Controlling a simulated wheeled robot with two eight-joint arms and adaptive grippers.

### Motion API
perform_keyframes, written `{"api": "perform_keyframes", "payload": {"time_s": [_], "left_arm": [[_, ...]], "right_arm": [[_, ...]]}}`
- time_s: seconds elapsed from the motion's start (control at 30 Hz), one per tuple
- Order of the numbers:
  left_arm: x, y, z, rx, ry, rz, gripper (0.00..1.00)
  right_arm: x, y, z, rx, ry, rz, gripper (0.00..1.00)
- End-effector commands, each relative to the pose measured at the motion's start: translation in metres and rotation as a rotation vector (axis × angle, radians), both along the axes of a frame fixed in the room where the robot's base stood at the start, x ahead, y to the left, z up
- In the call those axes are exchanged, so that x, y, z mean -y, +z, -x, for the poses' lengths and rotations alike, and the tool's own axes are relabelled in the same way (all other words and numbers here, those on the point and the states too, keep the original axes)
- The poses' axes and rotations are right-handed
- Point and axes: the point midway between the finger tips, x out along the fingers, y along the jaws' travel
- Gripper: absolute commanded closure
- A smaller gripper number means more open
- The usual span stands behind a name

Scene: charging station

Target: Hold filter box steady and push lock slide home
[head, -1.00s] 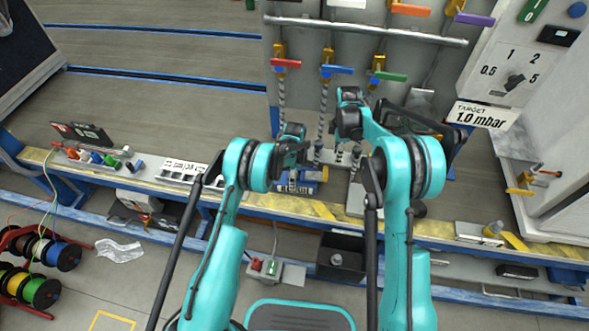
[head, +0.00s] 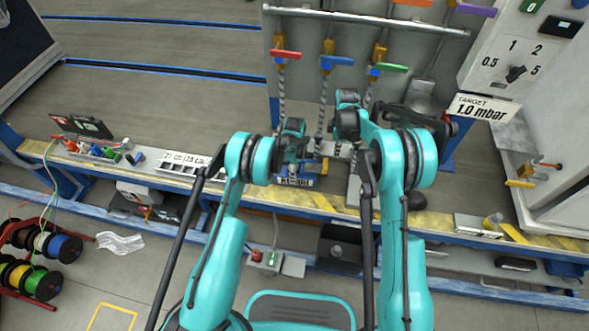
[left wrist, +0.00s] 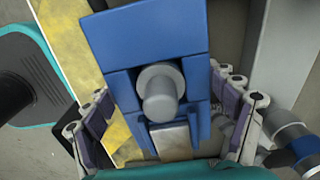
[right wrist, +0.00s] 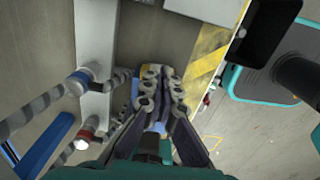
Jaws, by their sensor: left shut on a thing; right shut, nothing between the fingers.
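The filter box is blue and sits at the bench (head: 293,182) in the head view, partly covered by my arms. In the left wrist view its blue body (left wrist: 145,38) fills the middle, with a grey round knob (left wrist: 160,90) on it and a pale metal piece below the knob. My left gripper (left wrist: 170,112) has its fingers on both sides of the box and is shut on it. My right gripper (right wrist: 156,78) is shut and empty, with its fingertips close to a blue part behind them. I cannot clearly make out the lock slide.
Hoses and coloured levers (head: 337,61) stand behind the arms. A rack of small coloured parts (head: 95,150) and a labelled strip (head: 185,164) lie to the left on the bench. A white cabinet (head: 560,140) stands at the right. A dark open bin (head: 338,250) is below the bench.

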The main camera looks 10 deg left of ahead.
Motion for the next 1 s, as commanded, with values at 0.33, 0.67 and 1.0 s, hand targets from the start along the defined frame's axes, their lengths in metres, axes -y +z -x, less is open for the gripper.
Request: {"api": "perform_keyframes", "payload": {"time_s": [0.33,0.67,1.0], "left_arm": [[0.000,0.000,0.000,0.001,0.000,0.000,0.55],[0.000,0.000,0.000,0.001,0.000,0.000,0.55],[0.000,0.000,0.000,0.002,0.000,0.000,0.55]], "right_arm": [[0.000,-0.037,0.000,0.000,-0.032,0.000,1.00],[0.000,-0.080,0.000,0.000,-0.031,0.000,1.00],[0.000,-0.094,0.000,0.000,-0.031,0.000,1.00]]}}
